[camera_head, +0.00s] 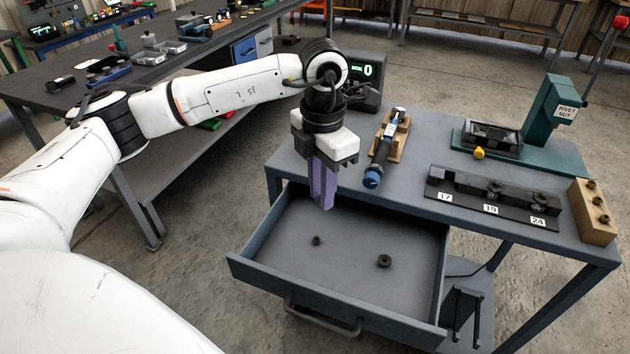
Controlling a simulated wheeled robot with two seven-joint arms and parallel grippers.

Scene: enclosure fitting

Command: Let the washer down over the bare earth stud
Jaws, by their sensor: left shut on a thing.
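My left gripper (323,204) points down over the back of an open grey drawer. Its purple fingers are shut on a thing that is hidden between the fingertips. I cannot make out a washer there. I cannot tell whether either is a stud or a washer. No earth stud can be clearly identified. My right gripper is not in view.
The drawer (262,238) sticks out from a grey table (415,190). On the table are a blue-tipped tool on a wooden rest (402,135), a dark rack labelled 17, 19, 24 (465,186), a wooden block (592,212), a green rivet-nut stand (548,110) and a lit display (368,70).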

